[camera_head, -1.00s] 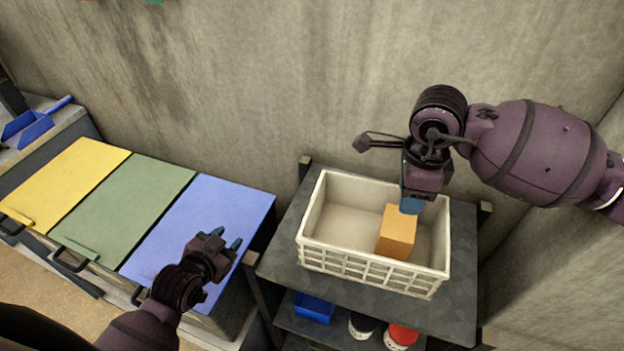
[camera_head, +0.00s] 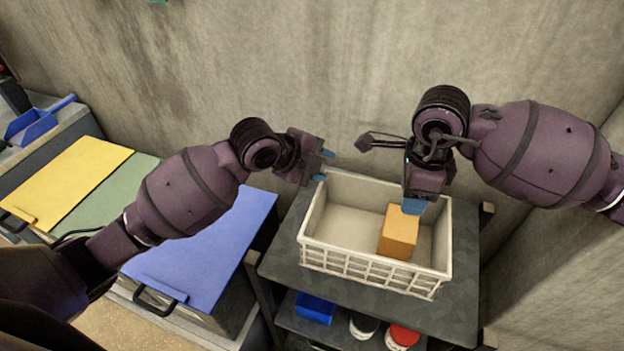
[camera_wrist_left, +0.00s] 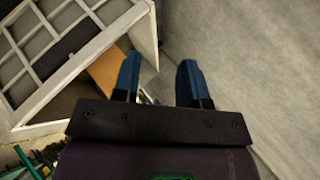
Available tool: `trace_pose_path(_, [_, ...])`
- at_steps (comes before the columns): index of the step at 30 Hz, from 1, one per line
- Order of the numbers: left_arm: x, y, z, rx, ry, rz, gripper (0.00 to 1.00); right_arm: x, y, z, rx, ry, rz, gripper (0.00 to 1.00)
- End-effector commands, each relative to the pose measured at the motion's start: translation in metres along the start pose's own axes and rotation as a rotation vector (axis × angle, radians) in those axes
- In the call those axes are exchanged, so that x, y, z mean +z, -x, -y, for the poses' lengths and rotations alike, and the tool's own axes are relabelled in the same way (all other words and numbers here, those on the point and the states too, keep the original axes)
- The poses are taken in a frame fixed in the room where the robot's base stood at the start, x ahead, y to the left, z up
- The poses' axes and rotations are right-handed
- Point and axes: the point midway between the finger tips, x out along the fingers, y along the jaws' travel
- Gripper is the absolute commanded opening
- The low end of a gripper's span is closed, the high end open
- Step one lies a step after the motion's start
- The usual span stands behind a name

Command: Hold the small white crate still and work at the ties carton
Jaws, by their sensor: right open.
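The small white crate (camera_head: 375,268) stands on a dark shelf top, with slotted sides. The ties carton, a plain orange box (camera_head: 396,235), is inside it, right of the middle. My left gripper (camera_head: 325,166) is open and empty near the crate's back left corner. In the left wrist view its fingers (camera_wrist_left: 158,82) are apart, with the crate's edge (camera_wrist_left: 152,30) showing between and behind them; I see no contact. My right gripper (camera_head: 412,207) is over the crate at the carton's back top edge. Its fingers are partly hidden, so touching is unclear.
The dark shelf top (camera_head: 283,255) has little free room around the crate. A concrete wall (camera_head: 330,70) rises close behind. Lidded bins in yellow (camera_head: 65,185), green and blue (camera_head: 215,245) stand left. A blue bin (camera_head: 314,307) and round containers sit on the lower shelf.

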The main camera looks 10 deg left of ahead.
Motion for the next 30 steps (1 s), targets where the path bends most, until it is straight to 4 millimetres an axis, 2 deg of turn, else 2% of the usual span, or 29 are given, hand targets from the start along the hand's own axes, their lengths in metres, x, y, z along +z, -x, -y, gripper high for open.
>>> trace_pose_path(3, [-0.019,-0.002,0.004,0.124,-0.194,-0.029,0.39,0.000,0.000,0.000,0.000,0.000,0.000,0.43])
trace_pose_path(9, [-0.041,0.002,-0.009,0.374,-0.527,-0.089,0.39,0.000,0.000,0.000,0.000,0.000,0.000,0.43])
trace_pose_path(18, [-0.043,0.028,-0.027,0.735,-0.942,-0.184,0.39,0.000,0.000,0.000,0.000,0.000,0.000,0.43])
trace_pose_path(25, [-0.037,0.042,-0.032,0.873,-1.071,-0.229,0.39,0.000,0.000,0.000,0.000,0.000,0.000,0.43])
trace_pose_path(30, [-0.034,0.038,-0.039,0.892,-1.086,-0.239,0.39,0.000,0.000,0.000,0.000,0.000,0.000,0.43])
